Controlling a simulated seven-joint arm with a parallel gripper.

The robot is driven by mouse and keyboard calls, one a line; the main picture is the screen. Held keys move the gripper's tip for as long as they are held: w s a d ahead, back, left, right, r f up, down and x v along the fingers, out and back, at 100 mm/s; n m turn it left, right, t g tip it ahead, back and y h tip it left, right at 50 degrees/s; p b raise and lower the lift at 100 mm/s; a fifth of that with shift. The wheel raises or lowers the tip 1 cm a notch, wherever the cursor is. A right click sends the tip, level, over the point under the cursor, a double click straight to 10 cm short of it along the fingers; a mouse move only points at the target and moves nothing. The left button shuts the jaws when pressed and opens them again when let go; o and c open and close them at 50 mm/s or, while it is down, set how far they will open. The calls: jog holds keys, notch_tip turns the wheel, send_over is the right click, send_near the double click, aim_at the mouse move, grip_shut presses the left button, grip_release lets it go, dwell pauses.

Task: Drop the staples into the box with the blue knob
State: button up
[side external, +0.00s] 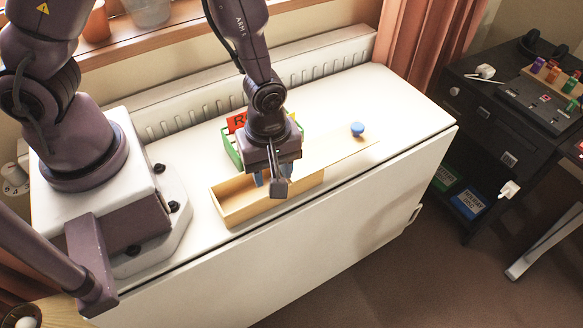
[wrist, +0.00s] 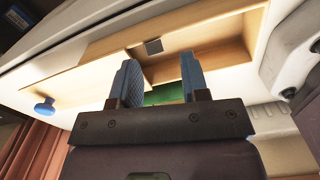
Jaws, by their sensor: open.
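The wooden box (side external: 232,213) stands on the white top, its near-left part open. Its pale lid (side external: 340,150) with the blue knob (side external: 357,129) is slid to the right. In the wrist view the knob (wrist: 44,107) is at the left and the open box (wrist: 225,55) at the upper right. A small grey block (wrist: 153,46), seemingly the staples, appears inside the box beside the lid's edge. My gripper (side external: 268,180) is over the open part. In the wrist view its blue fingers (wrist: 160,62) are apart with nothing held between them. The side view does not clearly show the staples.
A green rack (side external: 232,150) with a red sign (side external: 237,121) stands close behind the box. A ribbed radiator (side external: 190,118) runs along the back. The white top (side external: 415,115) is clear at the right. A dark desk (side external: 480,90) stands farther right.

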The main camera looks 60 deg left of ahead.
notch_tip(320, 180, up, 12)
dwell(0.4)
jog(key=s+a+r+m+t, duration=0.2)
jog(key=s+a+r+m, duration=0.1)
jog(key=r+m, duration=0.5)
jog(key=s+a+r+m+t, duration=0.3)
jog(key=a+r+m, duration=0.3)
jog(key=r+m, duration=0.2)
jog(key=shift+a+r+t, duration=0.3)
jog(key=shift+r, duration=0.15)
jog(key=shift+s, duration=0.1)
dwell(0.8)
